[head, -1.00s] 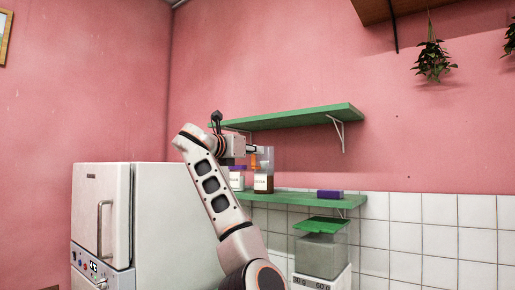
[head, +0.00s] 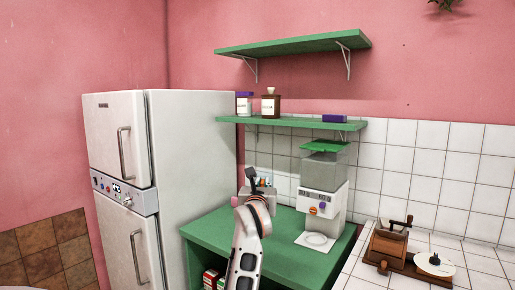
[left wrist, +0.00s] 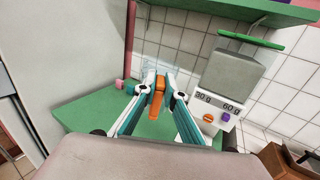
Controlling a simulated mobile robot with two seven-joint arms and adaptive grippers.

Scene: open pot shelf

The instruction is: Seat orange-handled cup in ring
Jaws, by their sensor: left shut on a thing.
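My left gripper (left wrist: 159,84) is shut on the orange handle (left wrist: 157,100) of a cup. The cup's clear body is only faintly visible beyond the fingertips in the left wrist view. In the head view my left gripper (head: 262,184) is above the green counter, left of the dispenser (head: 322,190), and the cup is mostly hidden there. My right gripper is not in view.
The dispenser has a green lid and orange and purple buttons. A green shelf (head: 290,122) with two jars overhangs the counter (head: 205,236). A white fridge (head: 190,170) stands left. A wooden grinder (head: 387,243) stands right on white tiles.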

